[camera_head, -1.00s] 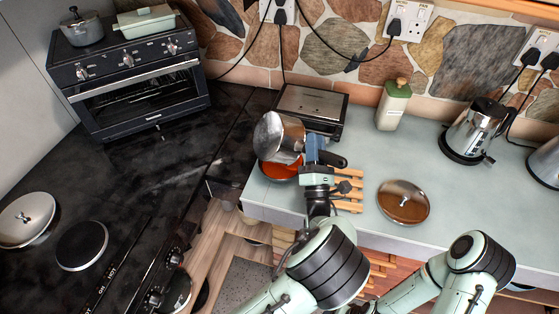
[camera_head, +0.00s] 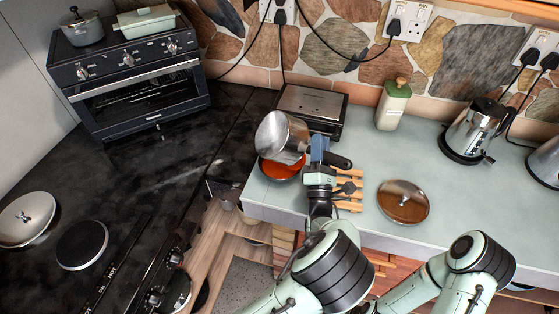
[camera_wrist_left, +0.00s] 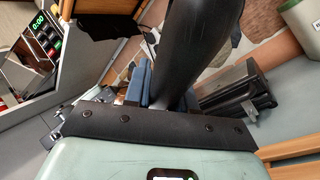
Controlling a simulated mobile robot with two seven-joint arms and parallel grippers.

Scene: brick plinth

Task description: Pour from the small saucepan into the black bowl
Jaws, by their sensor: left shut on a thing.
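The small saucepan (camera_head: 282,134) is silver with a black handle (camera_head: 340,162). It is steeply tilted just above the black bowl (camera_head: 293,178), which sits near the counter's left edge. Orange-red content fills the visible part of the bowl, and the pan hides its far part. I cannot make out a separate stream. My left gripper (camera_head: 319,152) is shut on the pan's handle, to the right of the bowl. In the left wrist view the dark handle (camera_wrist_left: 194,45) rises between the blue finger pads. My right arm is at the lower right; its gripper is out of view.
A metal-topped appliance (camera_head: 312,104) stands close behind the pan. A wooden rack (camera_head: 350,190) and a round lid (camera_head: 403,202) lie to the right. A green bottle (camera_head: 393,105) and a kettle (camera_head: 474,130) stand further back. The counter between lid and kettle is clear.

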